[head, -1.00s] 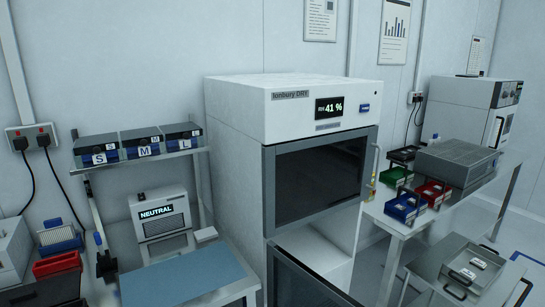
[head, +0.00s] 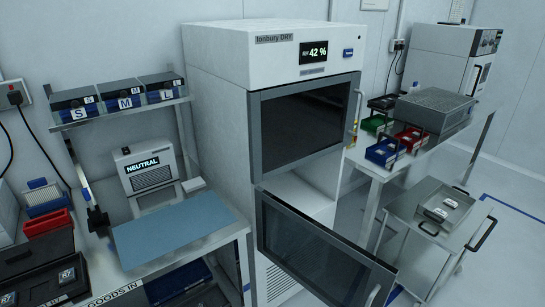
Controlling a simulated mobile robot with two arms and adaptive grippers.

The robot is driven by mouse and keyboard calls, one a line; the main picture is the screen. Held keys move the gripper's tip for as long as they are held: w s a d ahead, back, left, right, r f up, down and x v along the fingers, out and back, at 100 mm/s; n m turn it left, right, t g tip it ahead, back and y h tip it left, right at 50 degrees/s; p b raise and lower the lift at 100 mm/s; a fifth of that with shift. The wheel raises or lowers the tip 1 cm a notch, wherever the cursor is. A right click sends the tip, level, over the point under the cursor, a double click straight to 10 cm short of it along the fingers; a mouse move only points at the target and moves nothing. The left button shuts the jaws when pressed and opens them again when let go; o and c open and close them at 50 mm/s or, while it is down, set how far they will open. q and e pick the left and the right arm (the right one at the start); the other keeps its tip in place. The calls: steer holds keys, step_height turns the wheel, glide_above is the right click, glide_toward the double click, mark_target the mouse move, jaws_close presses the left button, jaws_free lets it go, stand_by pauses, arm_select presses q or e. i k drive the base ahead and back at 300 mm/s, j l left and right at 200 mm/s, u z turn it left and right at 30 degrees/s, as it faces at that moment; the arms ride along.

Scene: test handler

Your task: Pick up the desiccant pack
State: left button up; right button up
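I cannot pick out a desiccant pack with certainty. Two small white packets, one (head: 452,203) behind the other (head: 436,214), lie in a grey tray (head: 470,212) on a cart at the right; they are too small to identify. The dry cabinet (head: 215,95) stands in the middle, its display reading 42 %. Its upper dark-glass door (head: 305,125) is shut. Its lower glass door (head: 315,255) stands open towards me, and the door partly hides the lower inside. Neither of my grippers is in view.
A bench with a blue mat (head: 175,230) and a NEUTRAL unit (head: 148,175) is at left, under a shelf of S, M, L boxes. Small bins, including a blue one (head: 385,153), stand on a right table. Floor is free around the cart.

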mark_target(438, 211)
steer(key=z, duration=1.4)
